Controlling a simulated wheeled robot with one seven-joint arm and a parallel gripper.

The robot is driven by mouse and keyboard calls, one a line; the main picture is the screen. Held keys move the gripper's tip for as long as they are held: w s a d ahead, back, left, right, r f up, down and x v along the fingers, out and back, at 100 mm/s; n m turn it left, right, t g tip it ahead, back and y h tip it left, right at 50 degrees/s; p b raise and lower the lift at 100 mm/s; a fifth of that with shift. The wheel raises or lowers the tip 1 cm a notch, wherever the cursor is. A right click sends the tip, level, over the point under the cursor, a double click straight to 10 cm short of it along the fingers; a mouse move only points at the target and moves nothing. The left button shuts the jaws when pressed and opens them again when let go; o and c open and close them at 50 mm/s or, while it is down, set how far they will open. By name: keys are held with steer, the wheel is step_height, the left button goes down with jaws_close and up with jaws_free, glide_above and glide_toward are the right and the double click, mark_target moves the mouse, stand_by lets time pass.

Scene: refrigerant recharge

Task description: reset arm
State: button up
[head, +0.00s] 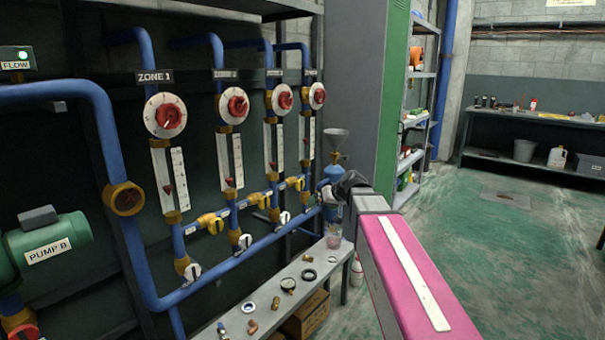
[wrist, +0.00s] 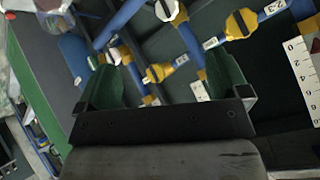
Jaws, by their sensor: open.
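My arm, pink and grey, reaches forward from the lower right in the head view. Its dark end is in front of the pipework near the funnel (head: 335,138), and the fingers cannot be made out there. In the wrist view my gripper (wrist: 168,80) shows two green fingers spread wide apart. Nothing is held between them. Behind the gap a yellow valve (wrist: 158,72) shows on the blue pipes, apart from the fingers. The wrist picture is tilted.
Blue pipes (head: 235,262) with zone dials (head: 165,115) and yellow valves (head: 212,222) line the left wall. A low bench (head: 232,322) below holds several small fittings. A grey-green cabinet (head: 350,85) and shelves (head: 412,160) stand behind my arm. Green floor (head: 490,245) is open at right.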

steer(key=s+d+f+m+g+h, duration=0.2)
steer(key=s+d+f, duration=0.3)
steer(key=s+f, duration=0.6)
steer(key=s+d+f+m+g+h, duration=0.2)
steer(key=s+d+f+g+h, duration=0.2)
steer(key=s+f, duration=0.6)
step_height(320, 180, down, 4)
steer(key=shift+s+d+r+h, duration=0.1)
steer(key=shift+s+d+h, duration=0.35)
steer(key=shift+d, duration=0.75)
steer(key=shift+w, duration=0.15)
